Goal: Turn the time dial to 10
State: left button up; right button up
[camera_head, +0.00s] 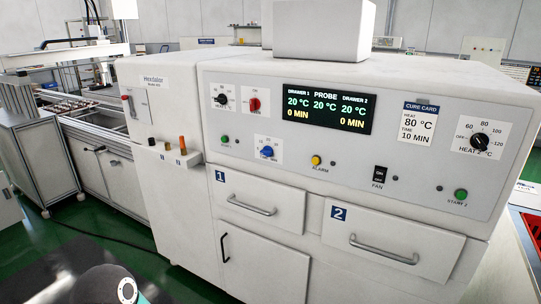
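The white oven's control panel (302,154) faces me. A blue knob (267,152) sits on a white scale plate at the lower left of the panel; its small markings are too small to read, so I cannot tell its setting or confirm that it is the time dial. The display (327,110) reads 20 °C for drawer 1, probe and drawer 2, with 0 MIN under both drawers. The cure card (417,123) reads heat 80 °C, time 10 MIN. Neither gripper shows; only a part of my arm is at the bottom left.
A black knob (221,98) and a red knob (254,104) sit above the blue one. The HEAT 2 knob (479,141) is at the right. Drawer 1 (259,202) and drawer 2 (391,240) are shut, their handles sticking out. A small shelf (172,155) protrudes at the left.

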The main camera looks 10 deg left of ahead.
aim_at(267, 151)
jog(key=z, duration=0.1)
jog(key=i, duration=1)
jog(key=u, duration=0.1)
